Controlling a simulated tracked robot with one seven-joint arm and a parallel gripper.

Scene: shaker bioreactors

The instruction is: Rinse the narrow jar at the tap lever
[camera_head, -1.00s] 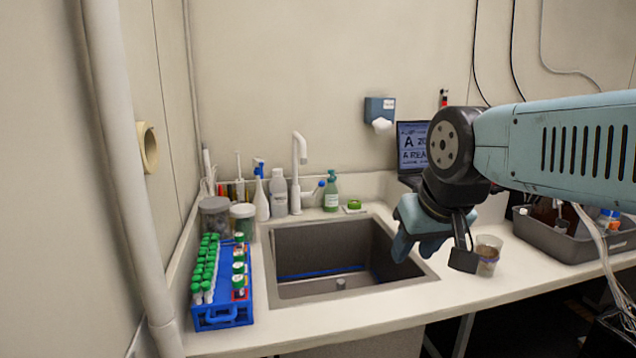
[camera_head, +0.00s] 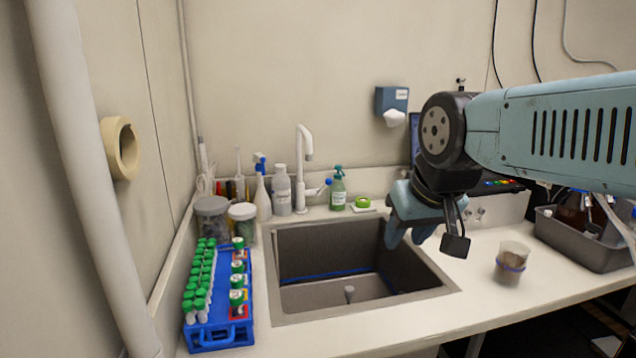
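Bottles (camera_head: 282,190) and a green soap bottle (camera_head: 338,188) flank the tap. A grey bin (camera_head: 585,245) stands far right.

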